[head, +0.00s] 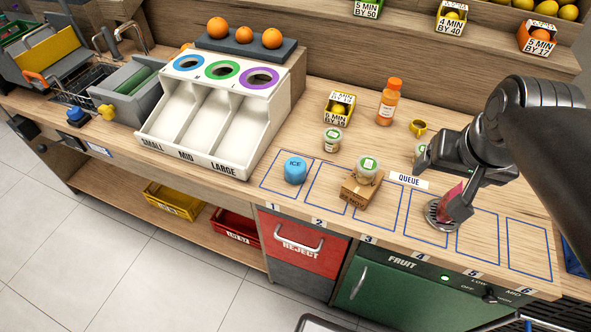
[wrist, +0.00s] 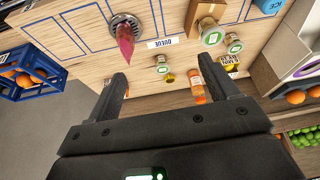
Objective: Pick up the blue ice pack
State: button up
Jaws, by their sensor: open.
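The blue ice pack (head: 295,170) is a short round blue piece marked ICE, standing in the queue square numbered 1 on the wooden counter. In the wrist view, the ice pack (wrist: 266,6) is cut off by the top edge, at the upper right. My gripper (head: 440,183) is over the right part of the counter, well to the right of the ice pack. In the wrist view, my gripper (wrist: 160,70) has its two fingers wide apart with nothing held between them.
A pink-red item (wrist: 124,42) stands on a round metal grate (head: 436,222) near my gripper. A lidded cup on a cardboard box (head: 357,193) stands right of the ice pack. The white sorter (head: 222,163) is to its left. An orange bottle (head: 389,105) stands behind.

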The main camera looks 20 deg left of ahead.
jog(key=w+a+f+n+g, duration=0.25)
jog(key=w+a, duration=0.55)
jog(key=a, duration=0.5)
jog(key=g, duration=0.2)
send_near(295, 164)
jog(key=shift+w+a+f+n+h, duration=0.2)
jog(key=shift+a+n+h, duration=0.15)
jog(key=shift+a+h, duration=0.05)
notch_tip(295, 164, down, 5)
jog(key=shift+f, duration=0.15)
jog(key=shift+s+d+f, duration=0.1)
jog(key=shift+f, duration=1.25)
jog(key=shift+s+d+f, duration=0.1)
jog(key=shift+s+f, duration=0.05)
jog(key=shift+f, duration=1.2)
jog(key=shift+c, duration=0.3)
jog(key=c, duration=1.1)
